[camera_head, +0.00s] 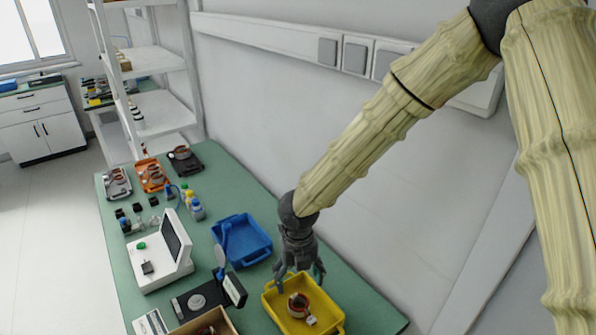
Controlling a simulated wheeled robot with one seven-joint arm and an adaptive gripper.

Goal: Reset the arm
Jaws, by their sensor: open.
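My arm (375,120), in a pale yellow cover, reaches down from the upper right to the green table. My gripper (300,275) points down over the far part of the yellow bin (330,325). Its fingers are spread apart and nothing shows between them. A copper-coloured stator (298,303) with a small white piece lies in the yellow bin, just below the fingers in the picture. I cannot tell the exact height of the fingertips above the bin.
A blue bin (257,243) stands left of my gripper. A white tester (160,252), a black device (196,300) and several stators on small trays (152,176) share the green table (220,192). A wall lies behind my arm; white shelves (160,110) stand at the far end.

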